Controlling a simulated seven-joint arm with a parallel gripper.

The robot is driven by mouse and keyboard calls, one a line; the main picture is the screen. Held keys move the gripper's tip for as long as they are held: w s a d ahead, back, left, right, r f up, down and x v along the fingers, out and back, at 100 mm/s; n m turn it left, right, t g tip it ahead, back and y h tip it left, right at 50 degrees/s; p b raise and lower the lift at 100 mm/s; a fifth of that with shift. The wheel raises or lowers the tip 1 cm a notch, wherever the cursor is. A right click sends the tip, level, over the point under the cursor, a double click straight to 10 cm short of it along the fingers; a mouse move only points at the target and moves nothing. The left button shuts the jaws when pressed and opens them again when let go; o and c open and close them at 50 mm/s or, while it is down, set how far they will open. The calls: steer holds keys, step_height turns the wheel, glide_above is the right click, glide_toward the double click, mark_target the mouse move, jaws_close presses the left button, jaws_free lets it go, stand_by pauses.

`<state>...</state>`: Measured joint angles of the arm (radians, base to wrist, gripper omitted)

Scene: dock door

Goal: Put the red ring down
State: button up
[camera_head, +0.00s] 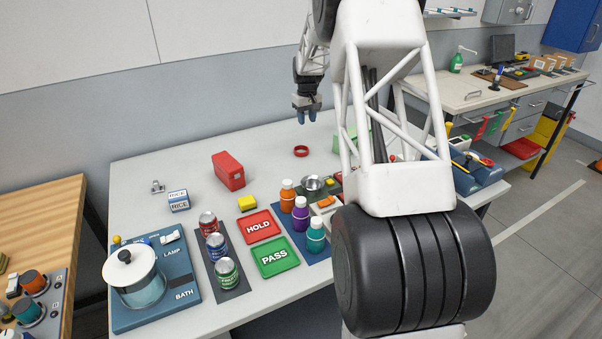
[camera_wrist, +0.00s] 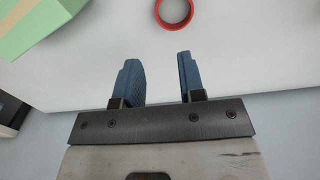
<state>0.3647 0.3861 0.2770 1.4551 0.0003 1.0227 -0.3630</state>
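The red ring (camera_head: 301,151) lies flat on the white table towards its back edge. It also shows at the top of the wrist view (camera_wrist: 174,12), just beyond the fingertips. My gripper (camera_head: 307,117) hangs above the back of the table, behind the ring in the head view. In the wrist view its two blue fingers (camera_wrist: 160,62) stand apart with nothing between them. The ring is apart from the fingers.
A green box (camera_head: 352,137) stands right of the ring, partly hidden by my arm. A red box (camera_head: 228,171) stands to the left. HOLD (camera_head: 261,227) and PASS (camera_head: 275,257) trays, cans and bottles (camera_head: 301,213) fill the front. The table around the ring is clear.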

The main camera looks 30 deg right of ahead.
steer(key=s+a+r+t, duration=0.1)
steer(key=s+a+r, duration=0.7)
steer(key=s+a, duration=0.4)
steer(key=s+a+r, duration=0.9)
steer(key=s+a, duration=0.1)
steer(key=s, duration=0.4)
steer(key=s+a+f, duration=0.1)
steer(key=s+a, duration=0.2)
steer(key=s, duration=0.7)
steer(key=s+a+f+t, duration=0.1)
steer(key=s+a, duration=0.3)
steer(key=s, duration=0.7)
steer(key=s+a+f, duration=0.2)
steer(key=s+a, duration=0.1)
steer(key=s, duration=0.7)
steer(key=shift+s+a+f+t, duration=0.2)
steer(key=shift+s+a+t, duration=0.1)
steer(key=shift+a, duration=0.1)
